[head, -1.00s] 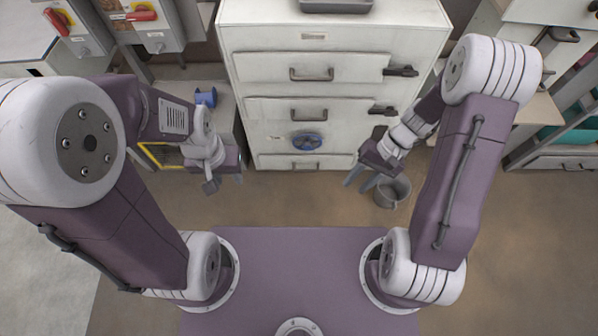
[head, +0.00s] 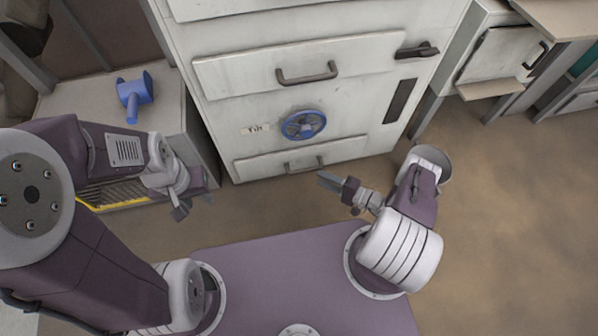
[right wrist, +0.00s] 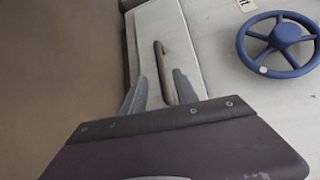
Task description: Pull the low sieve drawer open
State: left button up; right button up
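The low sieve drawer (head: 340,153) is the pale bottom front of the cabinet and looks flush with it. Its dark bar handle (head: 305,165) faces me; the handle also shows in the right wrist view (right wrist: 162,72). My right gripper (head: 323,180) is close in front of the handle, near its right end. In the right wrist view its fingers (right wrist: 160,90) are apart, with the handle seen between them; I cannot tell whether they touch it. My left gripper (head: 194,206) is open and empty, left of the cabinet front.
A blue handwheel (head: 303,125) sits on the panel above the low drawer. A grey bucket (head: 436,163) stands on the floor by my right arm. A blue object (head: 136,94) lies on the left bench.

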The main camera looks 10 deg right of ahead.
aim_at(304, 170)
jog(key=b+x, duration=0.4)
jog(key=x, duration=0.4)
jog(key=shift+a+f, duration=0.1)
jog(key=shift+a, duration=0.05)
jog(key=shift+w+a, duration=0.25)
jog(key=shift+w, duration=0.05)
grip_shut()
dwell(0.8)
